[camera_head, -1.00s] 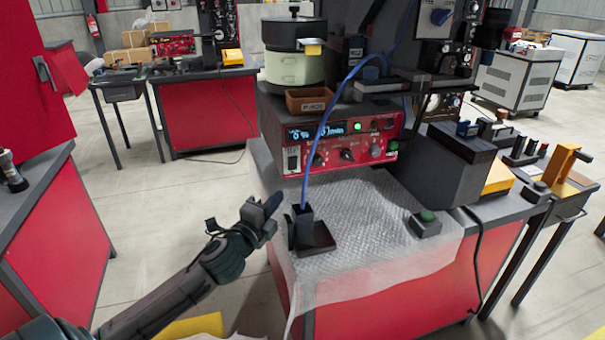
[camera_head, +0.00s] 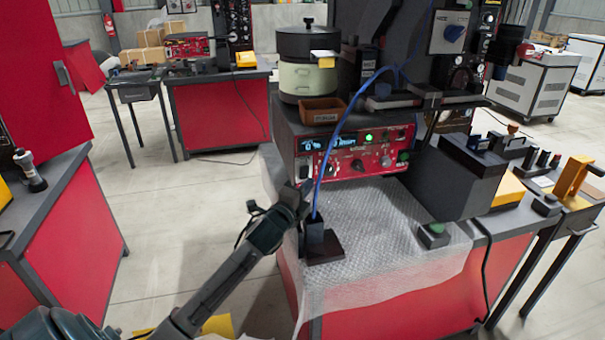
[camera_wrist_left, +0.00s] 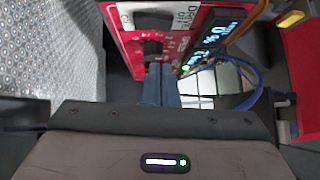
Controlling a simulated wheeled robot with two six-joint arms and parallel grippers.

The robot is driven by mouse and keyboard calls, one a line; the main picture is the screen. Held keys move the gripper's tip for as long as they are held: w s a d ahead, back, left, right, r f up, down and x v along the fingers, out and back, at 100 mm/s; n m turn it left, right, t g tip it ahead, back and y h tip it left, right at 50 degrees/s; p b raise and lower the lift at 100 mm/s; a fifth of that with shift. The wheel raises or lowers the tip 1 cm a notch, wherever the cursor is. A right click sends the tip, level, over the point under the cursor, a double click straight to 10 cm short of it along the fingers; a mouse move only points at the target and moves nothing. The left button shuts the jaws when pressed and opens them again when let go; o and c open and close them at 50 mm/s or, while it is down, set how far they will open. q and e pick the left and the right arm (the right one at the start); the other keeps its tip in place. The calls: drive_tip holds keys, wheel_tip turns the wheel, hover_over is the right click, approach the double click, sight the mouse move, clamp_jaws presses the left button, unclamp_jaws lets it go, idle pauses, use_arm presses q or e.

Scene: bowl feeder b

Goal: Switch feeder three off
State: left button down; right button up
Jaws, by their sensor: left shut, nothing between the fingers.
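The feeder control box has a red front panel (camera_head: 345,164) with a lit blue-on-black display (camera_head: 313,145), black knobs (camera_head: 358,165) and a lit green lamp (camera_head: 369,138). A white plate with a dark switch (camera_head: 303,168) is at its left end. A bowl feeder (camera_head: 307,80) stands on top. My left gripper (camera_head: 305,188) is shut and empty, just below and in front of the panel's left end. In the left wrist view, its shut fingers (camera_wrist_left: 160,85) point at the red panel (camera_wrist_left: 120,32); contact cannot be told. No number three is readable. My right gripper is out of view.
A blue cable runs down to a dark block (camera_head: 323,248) beside my left gripper. A small box with a green button (camera_head: 433,235) sits on the textured mat (camera_head: 385,220). An orange-brown tray (camera_head: 323,111) sits on the control box. The mat's middle is clear.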

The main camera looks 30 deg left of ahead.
sight(303, 179)
use_arm(q)
drive_tip(key=a, duration=0.1)
drive_tip(key=w, duration=0.1)
drive_tip(key=w+a, duration=0.1)
drive_tip(key=shift+w+a+r+p, duration=0.1)
drive_tip(key=shift+a+r+p, duration=0.15)
drive_tip(key=shift+a+p, duration=0.1)
drive_tip(key=shift+w+a+f, duration=0.1)
drive_tip(key=shift+w+a, duration=0.05)
drive_tip(key=shift+w, duration=0.1)
drive_tip(key=shift+s, duration=0.1)
